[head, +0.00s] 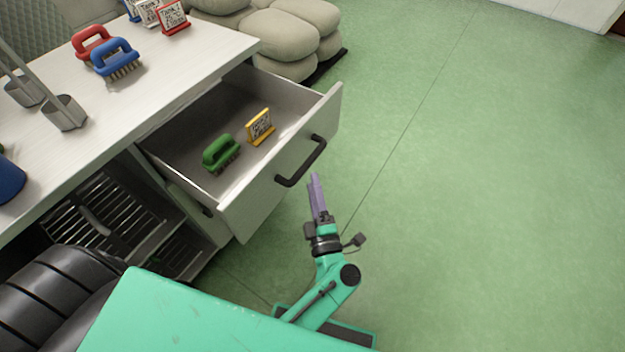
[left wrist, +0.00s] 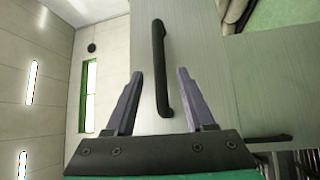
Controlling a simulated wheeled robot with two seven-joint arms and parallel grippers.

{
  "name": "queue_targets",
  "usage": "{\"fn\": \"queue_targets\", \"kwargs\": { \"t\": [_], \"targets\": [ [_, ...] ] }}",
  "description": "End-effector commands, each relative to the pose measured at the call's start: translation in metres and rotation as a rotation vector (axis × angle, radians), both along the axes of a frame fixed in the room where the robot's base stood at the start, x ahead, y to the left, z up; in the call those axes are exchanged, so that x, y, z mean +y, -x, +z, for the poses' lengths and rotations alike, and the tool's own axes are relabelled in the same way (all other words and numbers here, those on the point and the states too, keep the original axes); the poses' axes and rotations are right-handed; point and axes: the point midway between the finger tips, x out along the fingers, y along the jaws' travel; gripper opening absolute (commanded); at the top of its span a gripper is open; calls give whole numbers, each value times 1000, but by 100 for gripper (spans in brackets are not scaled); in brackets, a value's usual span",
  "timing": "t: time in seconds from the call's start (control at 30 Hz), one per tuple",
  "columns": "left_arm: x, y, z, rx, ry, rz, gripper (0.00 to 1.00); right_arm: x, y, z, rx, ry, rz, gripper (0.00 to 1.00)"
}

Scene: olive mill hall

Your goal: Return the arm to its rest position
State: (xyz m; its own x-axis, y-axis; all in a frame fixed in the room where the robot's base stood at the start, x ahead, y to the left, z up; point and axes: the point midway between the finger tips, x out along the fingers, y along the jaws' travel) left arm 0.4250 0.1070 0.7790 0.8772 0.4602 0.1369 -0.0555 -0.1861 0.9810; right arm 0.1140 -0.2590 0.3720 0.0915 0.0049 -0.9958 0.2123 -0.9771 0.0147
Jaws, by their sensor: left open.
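My left gripper (head: 317,196) is open and empty, just in front of the pulled-out drawer (head: 241,209). In the left wrist view its two fingers (left wrist: 160,100) stand apart, with the dark drawer handle (left wrist: 160,68) showing between them and beyond the tips. In the head view the handle (head: 301,160) is to the upper left of the fingertips, and a small gap seems to lie between them. My right gripper does not show.
The open drawer holds a green brush (head: 220,152) and a yellow sign (head: 260,127). On the worktop (head: 170,75) are a red brush (head: 91,42), a blue brush (head: 115,58), signs and metal scoops (head: 65,113). Stacked sacks (head: 285,35) stand behind. Green floor (head: 480,190) at right is clear.

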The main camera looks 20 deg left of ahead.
Motion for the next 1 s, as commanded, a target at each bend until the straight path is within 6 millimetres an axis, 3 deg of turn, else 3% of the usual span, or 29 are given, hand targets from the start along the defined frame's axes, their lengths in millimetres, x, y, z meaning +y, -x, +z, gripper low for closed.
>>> {"fn": "queue_targets", "kwargs": {
  "t": [0.37,0.47,0.57,0.67,0.7,0.8,0.9,1.0],
  "targets": [
    [0,-1,-2,5,-10,-8,54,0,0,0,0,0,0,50],
    [-8,-5,-26,76,-147,-118,54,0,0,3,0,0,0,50],
    [-22,-1,-92,254,-415,-354,54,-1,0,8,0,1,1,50],
    [-19,29,-179,501,-673,-613,54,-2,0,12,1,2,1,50],
    [-12,48,-212,601,-755,-708,54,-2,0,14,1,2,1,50],
    [17,104,-284,854,-915,-919,54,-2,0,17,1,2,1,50],
    [59,171,-337,1109,-1031,-1110,54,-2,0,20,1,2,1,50],
    [103,238,-369,1343,-1099,-1273,54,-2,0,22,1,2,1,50]
  ]
}}
